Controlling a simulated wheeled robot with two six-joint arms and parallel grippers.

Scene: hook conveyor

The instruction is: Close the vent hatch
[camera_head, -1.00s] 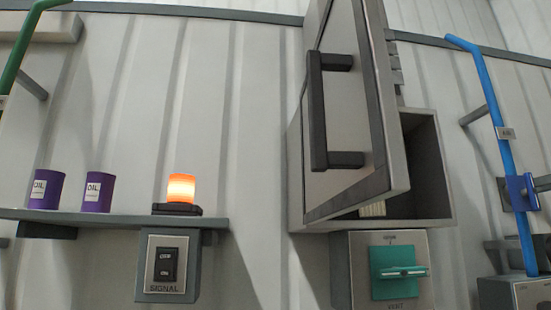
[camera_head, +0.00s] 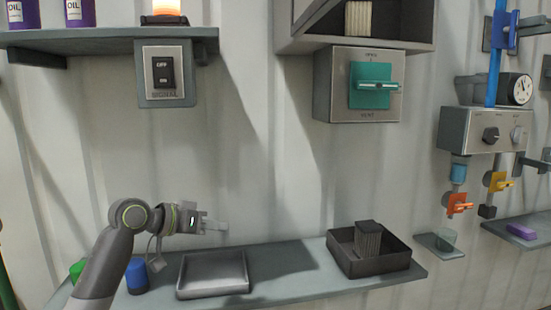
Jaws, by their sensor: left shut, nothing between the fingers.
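The vent hatch box (camera_head: 415,43) is cut off by the top edge. Its opening shows, with a ribbed beige block (camera_head: 359,18) inside. Only a low corner of the raised hatch door (camera_head: 312,14) seems to show; its handle is out of view. Below the box is the grey VENT panel with a teal handle (camera_head: 371,86), its bar lying level. My left gripper (camera_head: 216,226) is shut and empty, low at left, above the shelf and well below and left of the hatch. My right gripper is not in view.
A shelf (camera_head: 290,265) below holds a grey tray (camera_head: 213,274), a dark bin (camera_head: 385,264) with a ribbed block and a blue can (camera_head: 136,275). A SIGNAL switch box (camera_head: 166,73) is upper left. A gauge (camera_head: 521,90) and valves are at right. The wall between is clear.

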